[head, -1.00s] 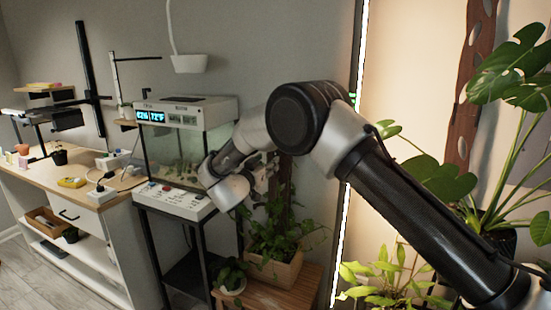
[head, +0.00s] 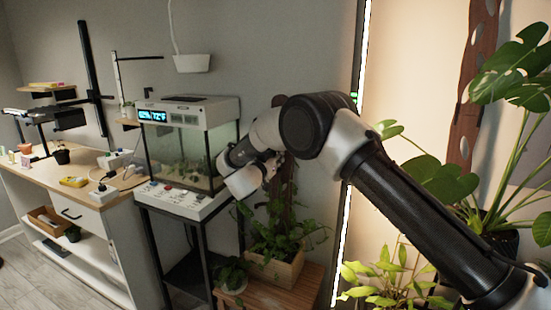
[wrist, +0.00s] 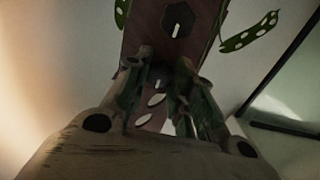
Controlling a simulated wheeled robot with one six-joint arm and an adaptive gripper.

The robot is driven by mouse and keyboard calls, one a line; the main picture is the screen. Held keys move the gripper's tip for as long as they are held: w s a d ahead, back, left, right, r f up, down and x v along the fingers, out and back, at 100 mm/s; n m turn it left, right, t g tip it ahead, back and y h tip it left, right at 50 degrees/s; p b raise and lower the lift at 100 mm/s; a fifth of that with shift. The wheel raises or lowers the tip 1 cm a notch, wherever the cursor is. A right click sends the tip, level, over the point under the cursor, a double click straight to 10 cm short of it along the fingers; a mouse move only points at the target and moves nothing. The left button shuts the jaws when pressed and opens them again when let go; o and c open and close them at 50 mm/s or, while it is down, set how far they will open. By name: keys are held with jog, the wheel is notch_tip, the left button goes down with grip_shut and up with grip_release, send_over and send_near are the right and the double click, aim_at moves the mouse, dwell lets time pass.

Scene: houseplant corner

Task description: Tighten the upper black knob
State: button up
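A brown upright board stands behind the plants in the head view (head: 284,205), with my gripper (head: 272,168) in front of it. In the wrist view the board (wrist: 148,22) runs down the middle. A dark six-sided knob (wrist: 178,20) with a white mark sits on it near the top of the picture. A second white mark on a dark spot, perhaps another knob (wrist: 157,84), shows between my fingers. I cannot tell which one is the upper knob. My gripper (wrist: 160,95) is open, its two fingers apart with nothing visibly held. Contact cannot be made out.
The glass tank (head: 180,155) and its white control panel (head: 178,200) stand just left of my gripper. A wooden planter (head: 275,270) with leafy growth is below. Spotted leaves (wrist: 250,33) flank the board in the wrist view. A lit vertical strip (head: 349,215) is to the right.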

jog(key=shift+m, duration=0.3)
jog(key=shift+c, duration=0.3)
jog(key=shift+f+m, duration=0.1)
jog(key=shift+m, duration=14.5)
jog(key=o, duration=1.1)
jog(key=shift+c, duration=0.2)
